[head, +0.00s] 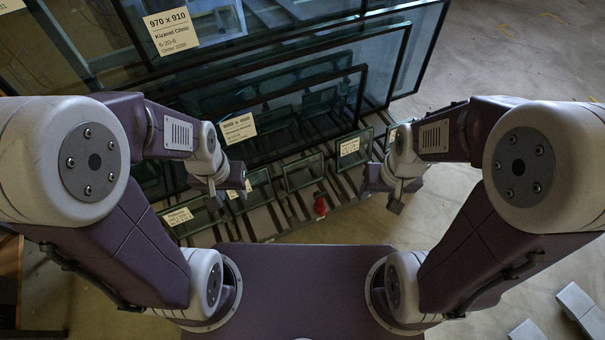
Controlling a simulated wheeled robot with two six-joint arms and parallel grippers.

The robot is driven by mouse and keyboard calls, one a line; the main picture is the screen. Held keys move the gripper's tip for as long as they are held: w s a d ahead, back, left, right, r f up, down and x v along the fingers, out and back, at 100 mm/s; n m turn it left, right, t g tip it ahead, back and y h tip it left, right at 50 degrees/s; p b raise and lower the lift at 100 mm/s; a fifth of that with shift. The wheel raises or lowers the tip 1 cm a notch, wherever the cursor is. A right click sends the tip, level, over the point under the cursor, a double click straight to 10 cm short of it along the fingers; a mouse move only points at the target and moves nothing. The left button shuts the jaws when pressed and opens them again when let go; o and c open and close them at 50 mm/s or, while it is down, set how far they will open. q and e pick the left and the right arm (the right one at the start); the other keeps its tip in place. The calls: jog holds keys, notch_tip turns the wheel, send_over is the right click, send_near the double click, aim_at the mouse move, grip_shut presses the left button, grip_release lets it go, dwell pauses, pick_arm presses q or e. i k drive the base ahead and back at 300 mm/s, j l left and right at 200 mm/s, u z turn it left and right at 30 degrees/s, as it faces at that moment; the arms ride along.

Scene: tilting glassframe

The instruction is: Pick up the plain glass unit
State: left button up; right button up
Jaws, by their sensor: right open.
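Several small dark-framed glass units stand in a row along the front of a slatted rack (285,222). The one near the middle of the row, a plain glass unit (303,172), shows no label. Its neighbours carry white labels: a labelled unit (355,150) to its right and another (178,216) at the far left. My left gripper (228,203) is left of the plain unit, in front of a labelled one; its fingers are too small and dark to read. My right gripper (397,200) is open and empty, right of the rack's front.
Larger framed panes lean behind, one labelled 970 x 910 (171,31). A small red object (320,207) sits at the rack's front edge. Pale blocks (580,308) lie on the floor at lower right.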

aim_at(300, 174)
jog(key=u, duration=3.05)
jog(key=z, duration=3.05)
jog(key=i+l+u, duration=0.2)
jog(key=u, duration=0.25)
jog(key=i+l+u, duration=0.25)
jog(key=u, duration=0.2)
jog(key=i+l+u, duration=0.1)
jog(key=l+u, duration=0.35)
